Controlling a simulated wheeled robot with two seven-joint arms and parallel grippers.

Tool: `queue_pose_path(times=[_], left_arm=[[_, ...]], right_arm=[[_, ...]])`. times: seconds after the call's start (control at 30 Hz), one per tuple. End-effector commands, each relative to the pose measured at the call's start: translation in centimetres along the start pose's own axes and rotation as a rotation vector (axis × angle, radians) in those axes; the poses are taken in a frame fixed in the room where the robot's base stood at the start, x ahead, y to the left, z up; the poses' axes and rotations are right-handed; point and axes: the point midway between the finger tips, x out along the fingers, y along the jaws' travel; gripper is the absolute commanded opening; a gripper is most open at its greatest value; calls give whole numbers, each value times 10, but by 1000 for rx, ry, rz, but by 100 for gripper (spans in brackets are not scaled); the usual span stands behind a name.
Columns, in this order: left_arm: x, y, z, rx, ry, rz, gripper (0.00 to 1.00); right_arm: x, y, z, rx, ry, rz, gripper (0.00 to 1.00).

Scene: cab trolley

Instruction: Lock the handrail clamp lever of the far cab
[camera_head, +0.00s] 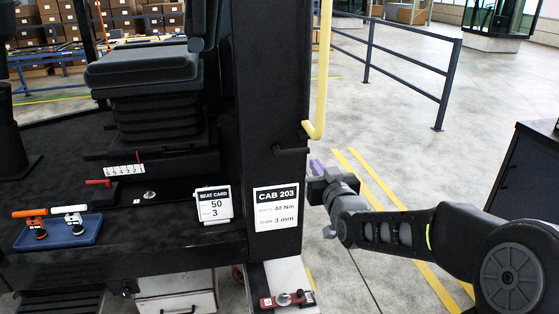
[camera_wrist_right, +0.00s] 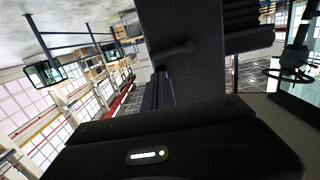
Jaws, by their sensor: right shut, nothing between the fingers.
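A dark cab pillar (camera_head: 268,110) carries a card reading "CAB 203". The lever also shows in the wrist view (camera_wrist_right: 176,50), beyond the fingertips. My right gripper (camera_head: 317,167), with purple on its fingers, is shut and empty. It is close to the lever, below and to the right of it in the head view; I see no clear contact. Its fingers (camera_wrist_right: 158,90) point at the pillar in the wrist view. My left gripper is not in view.
A seat (camera_head: 140,65) stands on the cab floor at left. A blue tray (camera_head: 58,232) holds orange- and white-handled tools. A seat card (camera_head: 213,203) stands near the floor edge. A red clamp (camera_head: 288,299) sits low on the front. Open floor and a blue railing (camera_head: 405,62) lie right.

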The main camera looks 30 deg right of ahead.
Motion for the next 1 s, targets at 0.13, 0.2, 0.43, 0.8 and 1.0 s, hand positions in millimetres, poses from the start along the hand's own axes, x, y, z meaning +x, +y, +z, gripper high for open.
queue_pose_path(times=[0.13, 0.2, 0.43, 0.8, 1.0], left_arm=[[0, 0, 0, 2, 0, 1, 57], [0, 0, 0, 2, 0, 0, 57], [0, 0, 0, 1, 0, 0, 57], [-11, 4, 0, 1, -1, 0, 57], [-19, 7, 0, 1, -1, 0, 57]], right_arm=[[0, -1, -6, -26, 24, -3, 0], [0, -1, -6, -27, 23, -3, 0], [2, -1, -6, -25, 21, -3, 0], [40, -2, -7, -23, 20, -4, 0], [75, -2, -7, -24, 19, -4, 0]])
